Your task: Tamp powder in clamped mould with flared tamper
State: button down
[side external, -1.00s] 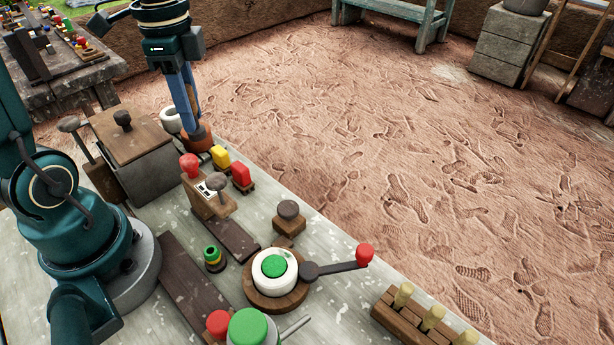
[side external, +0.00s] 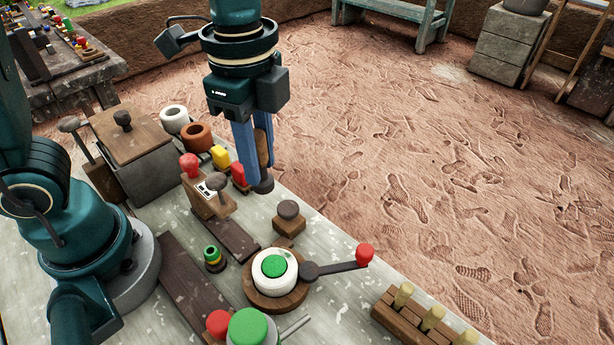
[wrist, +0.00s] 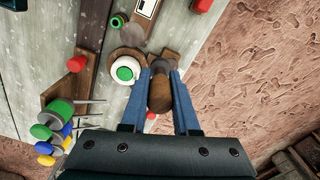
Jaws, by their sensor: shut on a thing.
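The tamper has a brown wooden handle (wrist: 159,94) and a dark flared foot (side external: 263,186). My gripper (side external: 254,165) is shut on its handle and holds it upright in the air, beyond the red block at the bench's far edge. The white round mould (side external: 291,280) stands on a round wooden base with green powder (side external: 273,266) inside. The mould is lower right of the tamper in the side view and left of it in the wrist view. A dark clamp lever (side external: 335,268) with a red knob (side external: 365,252) points right from the mould.
A brown cup (side external: 197,137) and a white cup (side external: 174,119) stand beside a grey box (side external: 135,155). A knobbed wooden block (side external: 288,220) sits between tamper and mould. A rack with pegs (side external: 425,325) stands front right.

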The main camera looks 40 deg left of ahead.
jog(key=shift+s+d+f+m, duration=0.65)
jog(key=shift+s+d+f, duration=0.2)
jog(key=shift+d, duration=0.3)
jog(key=shift+s+d+f+m, duration=0.6)
jog(key=shift+s+d+f, duration=0.2)
jog(key=shift+d, duration=0.35)
jog(key=shift+s+d+f+m, duration=0.7)
jog(key=shift+d+f, duration=0.2)
jog(key=shift+d, duration=0.25)
jog(key=shift+f, duration=0.8)
notch_tip(320, 180, up, 7)
dwell(0.3)
